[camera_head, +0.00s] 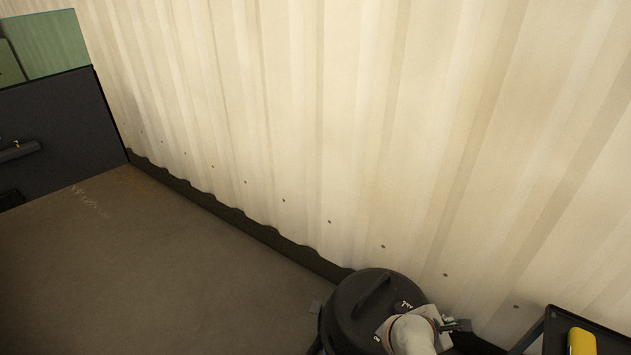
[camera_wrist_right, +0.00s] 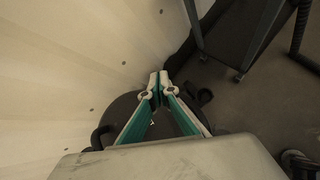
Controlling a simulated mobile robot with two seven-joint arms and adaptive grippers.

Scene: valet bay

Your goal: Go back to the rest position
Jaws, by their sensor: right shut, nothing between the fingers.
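My right gripper (camera_head: 458,325) shows at the bottom of the head view, at the end of my pale arm, over or beside a round black lidded drum (camera_head: 352,300). In the right wrist view its two teal-and-grey fingers meet at the tips (camera_wrist_right: 159,77), with nothing between them. The drum's dark round top (camera_wrist_right: 122,107) lies behind the fingers there. I cannot tell whether the gripper touches it. My left gripper is in neither view.
A cream corrugated wall (camera_head: 300,110) runs close behind the drum. A black tray or cart (camera_head: 560,325) with a yellow item (camera_head: 581,341) stands at the lower right. A dark panel (camera_head: 60,140) stands at the left. The brown floor (camera_head: 150,270) between is clear.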

